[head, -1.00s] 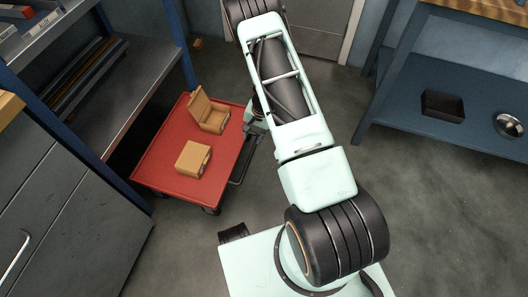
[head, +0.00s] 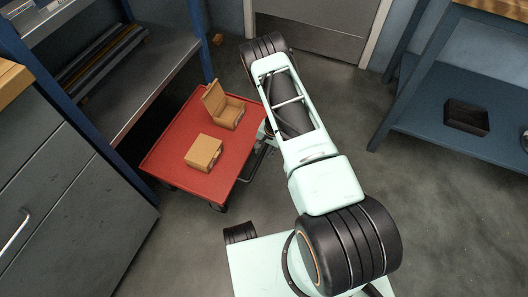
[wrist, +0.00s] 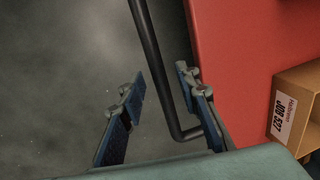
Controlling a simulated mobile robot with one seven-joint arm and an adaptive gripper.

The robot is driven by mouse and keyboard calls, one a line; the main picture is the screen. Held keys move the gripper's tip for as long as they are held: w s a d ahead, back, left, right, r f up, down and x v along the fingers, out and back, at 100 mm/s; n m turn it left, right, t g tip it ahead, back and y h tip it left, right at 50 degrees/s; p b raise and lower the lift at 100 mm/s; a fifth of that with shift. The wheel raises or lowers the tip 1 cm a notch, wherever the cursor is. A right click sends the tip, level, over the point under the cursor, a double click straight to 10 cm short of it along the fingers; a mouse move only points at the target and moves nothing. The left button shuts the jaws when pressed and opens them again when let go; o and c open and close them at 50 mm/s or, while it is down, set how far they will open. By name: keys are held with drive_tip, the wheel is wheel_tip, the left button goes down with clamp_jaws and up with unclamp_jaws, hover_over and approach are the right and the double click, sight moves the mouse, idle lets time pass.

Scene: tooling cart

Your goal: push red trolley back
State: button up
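The red trolley (head: 170,150) stands on the floor beside the shelving, with two cardboard boxes on its red top. In the wrist view its red top (wrist: 235,60) fills the right side. Its dark bar handle (wrist: 154,65) runs down between my two fingers and bends right toward the trolley. My gripper (wrist: 160,90) is open around the handle, with gaps to the bar on both sides. In the head view my arm hides most of the gripper at the trolley's right edge.
Metal shelving (head: 135,75) and a grey cabinet (head: 70,215) stand left. A blue bench (head: 455,135) with a black bin (head: 466,117) is right. The floor between is clear.

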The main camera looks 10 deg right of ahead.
drive_tip(key=shift+c, duration=0.4)
clamp_jaws()
drive_tip(key=shift+a, duration=0.1)
